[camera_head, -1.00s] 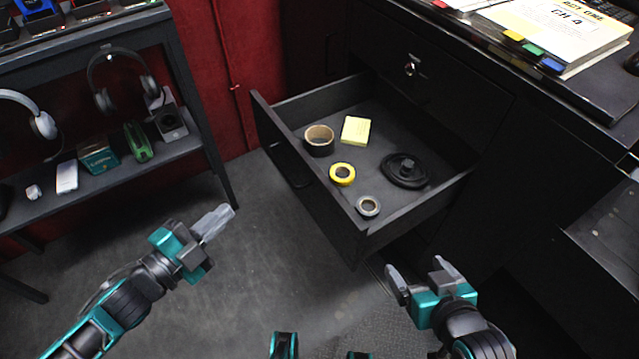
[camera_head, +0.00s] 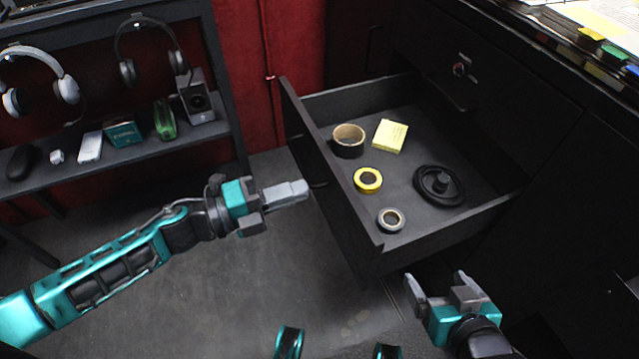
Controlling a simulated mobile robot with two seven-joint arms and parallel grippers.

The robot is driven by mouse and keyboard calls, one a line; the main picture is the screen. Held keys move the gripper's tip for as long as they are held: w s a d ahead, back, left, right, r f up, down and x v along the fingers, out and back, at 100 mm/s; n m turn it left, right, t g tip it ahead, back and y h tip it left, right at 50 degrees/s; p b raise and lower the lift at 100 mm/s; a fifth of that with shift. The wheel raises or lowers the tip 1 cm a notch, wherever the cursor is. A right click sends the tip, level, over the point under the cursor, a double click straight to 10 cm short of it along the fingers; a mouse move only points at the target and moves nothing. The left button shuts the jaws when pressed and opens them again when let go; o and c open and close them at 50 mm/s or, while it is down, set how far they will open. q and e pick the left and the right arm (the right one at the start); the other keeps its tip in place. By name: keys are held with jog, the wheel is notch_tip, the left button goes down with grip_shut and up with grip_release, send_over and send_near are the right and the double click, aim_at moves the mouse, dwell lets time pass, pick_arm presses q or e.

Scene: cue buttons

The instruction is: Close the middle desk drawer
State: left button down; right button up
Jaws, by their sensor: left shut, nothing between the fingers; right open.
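The middle desk drawer (camera_head: 350,212) is pulled well out of the black desk, its front panel facing left. Its handle (camera_head: 318,184) shows on the outer face. My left gripper (camera_head: 304,187) is shut and empty, its fingertips just left of the drawer front, close to the handle; I cannot tell whether they touch. My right gripper (camera_head: 436,284) is open and empty, below the drawer's near side.
In the drawer lie a brown tape roll (camera_head: 348,140), yellow tape (camera_head: 368,180), grey tape (camera_head: 391,220), yellow notes (camera_head: 390,135) and a coiled black cable (camera_head: 440,185). A drawer with a lock (camera_head: 459,69) sits above, shut. A shelf (camera_head: 110,160) with headphones stands left.

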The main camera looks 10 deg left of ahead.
aim_at(336, 179)
pick_arm(q)
jog(key=x, duration=0.4)
jog(key=shift+w, duration=0.1)
jog(key=shift+w+d, duration=0.25)
jog(key=shift+d, duration=0.2)
pick_arm(e)
jog(key=shift+w+f, duration=0.1)
jog(key=shift+f, duration=0.1)
pick_arm(q)
jog(key=shift+d, duration=0.1)
